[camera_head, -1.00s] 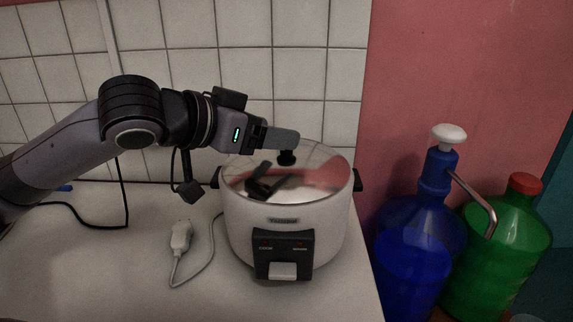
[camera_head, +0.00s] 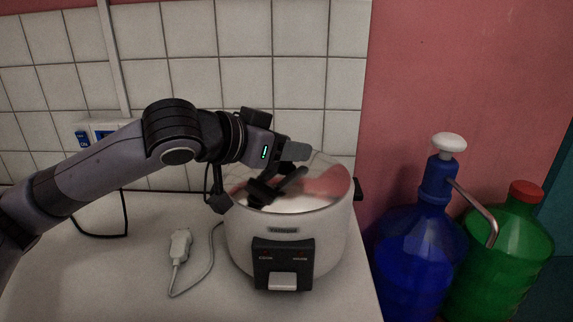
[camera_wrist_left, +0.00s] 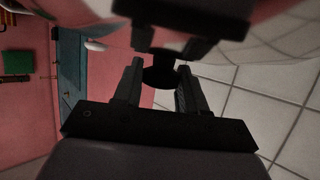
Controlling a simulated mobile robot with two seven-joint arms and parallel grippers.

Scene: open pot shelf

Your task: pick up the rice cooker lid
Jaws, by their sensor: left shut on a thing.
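The rice cooker lid (camera_head: 325,187) is a shiny, clear or reflective disc on the white rice cooker (camera_head: 333,235). I cannot tell whether the lid rests on the rim or is slightly raised. My left gripper (camera_head: 296,152) reaches over the lid from the left and is shut on its black knob. In the head view the fingers mostly hide the knob. The left wrist view shows the dark knob (camera_wrist_left: 160,76) between the two fingers, with part of the shiny lid at the top. My right gripper is not in view.
The cooker stands near the right edge of a white counter (camera_head: 130,265). A white plug (camera_head: 180,245) and its cord lie left of it. A tiled wall (camera_head: 300,60) is close behind. A blue bottle with a pump (camera_head: 415,250) and a green bottle (camera_head: 510,260) stand to the right.

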